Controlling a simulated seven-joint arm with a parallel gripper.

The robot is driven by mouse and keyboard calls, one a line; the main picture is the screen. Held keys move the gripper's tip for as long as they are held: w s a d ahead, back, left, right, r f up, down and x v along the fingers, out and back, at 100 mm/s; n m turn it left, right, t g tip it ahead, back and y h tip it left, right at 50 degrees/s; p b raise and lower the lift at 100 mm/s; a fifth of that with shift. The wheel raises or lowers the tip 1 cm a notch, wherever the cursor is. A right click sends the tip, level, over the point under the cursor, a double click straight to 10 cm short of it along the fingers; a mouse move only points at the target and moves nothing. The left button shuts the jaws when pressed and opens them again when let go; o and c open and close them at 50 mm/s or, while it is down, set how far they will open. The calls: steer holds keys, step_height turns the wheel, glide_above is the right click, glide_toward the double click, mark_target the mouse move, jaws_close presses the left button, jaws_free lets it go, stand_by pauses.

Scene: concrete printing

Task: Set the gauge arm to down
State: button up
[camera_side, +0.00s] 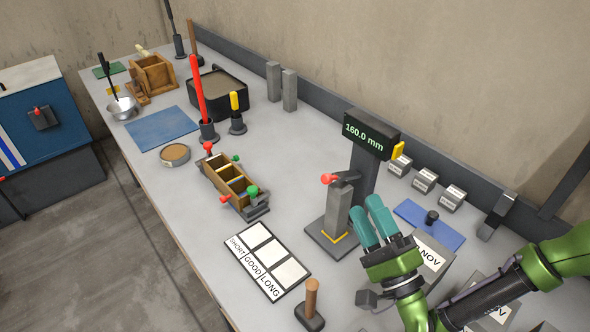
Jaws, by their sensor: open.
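The gauge has a dark column (364,178) on a flat base (328,246), with a display (370,136) on top reading 160.0 mm. Its dark gauge arm (346,177) reaches left from the column and ends in a red knob (328,179). A grey upright block (337,212) stands on the base under the arm; whether the arm touches its top is hard to tell. A yellow tab (398,150) sits at the display's right side. My gripper (366,206), with teal fingers, is open and empty, just right of the block and below the knob in the picture.
A card marked SHORT, GOOD, LONG (268,262) and a mallet (311,305) lie in front. Boxes marked NOV (432,260) and a blue mat (428,222) are close at right. A wooden mould (229,184) stands left. Bare bench lies between mould and gauge.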

steer(key=shift+s+d+r, duration=0.15)
steer(key=shift+s+d, duration=1.4)
steer(key=shift+c, duration=0.3)
